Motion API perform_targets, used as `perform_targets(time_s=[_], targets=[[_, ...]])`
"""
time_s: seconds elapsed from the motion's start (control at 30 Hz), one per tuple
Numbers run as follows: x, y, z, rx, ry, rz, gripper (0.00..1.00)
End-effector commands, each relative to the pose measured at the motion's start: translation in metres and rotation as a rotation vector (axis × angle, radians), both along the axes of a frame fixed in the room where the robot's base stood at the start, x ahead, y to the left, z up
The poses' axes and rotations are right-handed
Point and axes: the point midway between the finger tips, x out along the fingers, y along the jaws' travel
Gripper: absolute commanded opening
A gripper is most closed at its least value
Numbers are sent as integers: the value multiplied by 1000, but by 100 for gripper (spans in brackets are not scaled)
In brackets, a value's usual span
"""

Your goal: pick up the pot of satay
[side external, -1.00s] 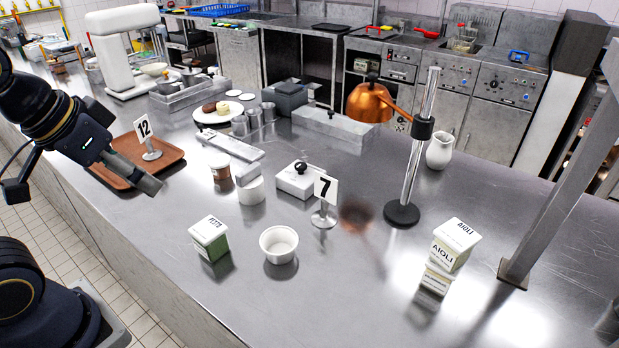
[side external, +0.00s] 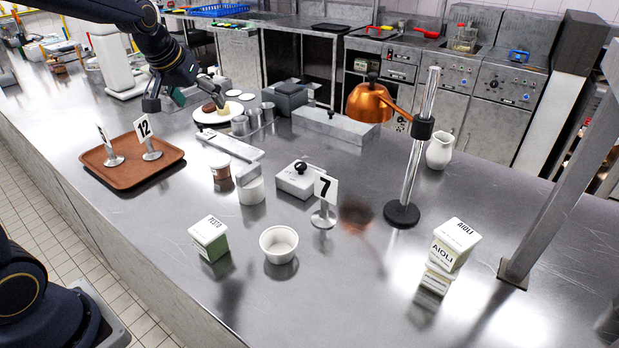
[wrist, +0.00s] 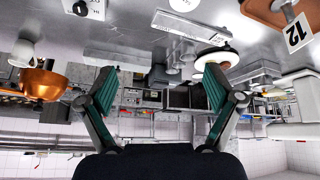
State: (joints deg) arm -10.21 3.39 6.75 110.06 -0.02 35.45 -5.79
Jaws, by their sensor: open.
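No label reading satay is legible. A small tub with a white lid and a brown band (side external: 220,166) stands left of centre on the steel counter; I cannot read its label. A green pot marked PESTO (side external: 209,238) stands at the front. My gripper (side external: 183,95) is open and empty, above the counter at the back left, near the plate of food. Its spread fingers also show in the wrist view (wrist: 160,90), with nothing between them.
A brown tray (side external: 125,178) with number cards lies at the left. A plate (side external: 207,120) with food, steel cups, a white bowl (side external: 279,244) and a number 7 card (side external: 325,190) stand around. A copper lamp (side external: 370,103) rises on a post.

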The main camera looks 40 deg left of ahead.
Motion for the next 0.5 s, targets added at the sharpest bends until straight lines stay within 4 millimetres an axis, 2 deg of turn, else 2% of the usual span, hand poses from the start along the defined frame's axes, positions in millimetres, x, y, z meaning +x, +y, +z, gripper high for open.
perform_targets(time_s=[0.03, 0.17, 0.33, 0.5], targets=[[8, 15, -20, -2, 38, 28, 91], [13, 38, -58, -11, 113, 70, 91], [11, 47, -86, -20, 158, 89, 91], [22, 54, -120, -21, 161, 90, 91]])
